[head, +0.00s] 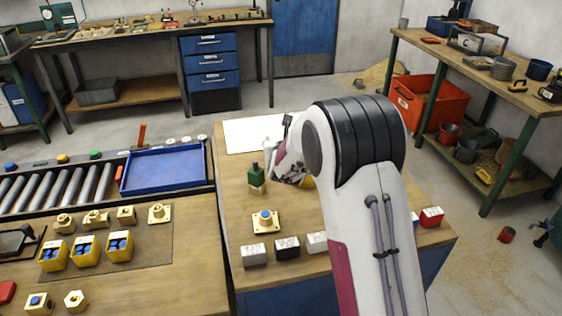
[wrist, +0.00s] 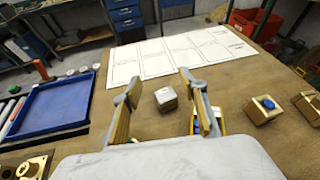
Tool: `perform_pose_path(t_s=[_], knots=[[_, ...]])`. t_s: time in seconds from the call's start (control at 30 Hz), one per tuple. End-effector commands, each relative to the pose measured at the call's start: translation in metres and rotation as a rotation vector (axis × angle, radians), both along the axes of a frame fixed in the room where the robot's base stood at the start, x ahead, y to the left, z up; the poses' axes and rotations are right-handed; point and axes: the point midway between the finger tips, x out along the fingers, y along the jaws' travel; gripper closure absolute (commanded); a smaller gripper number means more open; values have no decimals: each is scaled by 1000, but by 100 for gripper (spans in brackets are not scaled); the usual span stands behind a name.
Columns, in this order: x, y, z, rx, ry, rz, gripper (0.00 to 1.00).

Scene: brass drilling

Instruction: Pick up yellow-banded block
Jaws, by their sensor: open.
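My gripper (wrist: 158,80) is open, its two tan-padded fingers apart with nothing held between them. In the wrist view a small pale-topped block (wrist: 166,99) sits on the wooden bench, showing in the gap between the fingers. Its sides look darker, and I cannot make out a yellow band on it. In the head view my gripper (head: 289,172) is over the middle bench, partly hidden by my arm, and that block is not visible. White-topped blocks (head: 254,255) (head: 287,247) (head: 317,242) stand in a row near the bench's front; no yellow band shows clearly on them.
A green-topped bottle (head: 257,178) stands left of my gripper. A brass flange with a blue centre (head: 265,221) lies nearer. A yellow bin (wrist: 224,124) is partly behind the right finger, with brass blocks (wrist: 262,109) further right. White sheets (wrist: 175,57) lie beyond; a blue tray (head: 163,169) is left.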

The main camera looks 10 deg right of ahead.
Motion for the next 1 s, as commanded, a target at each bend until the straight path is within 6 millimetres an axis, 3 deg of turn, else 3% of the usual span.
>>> perform_pose_path(t_s=[0.13,0.67,1.0], knots=[[7,-3,-11,63,-28,-42,57],[9,-5,-15,82,-37,-54,57],[9,-5,-48,81,-34,-54,57]])
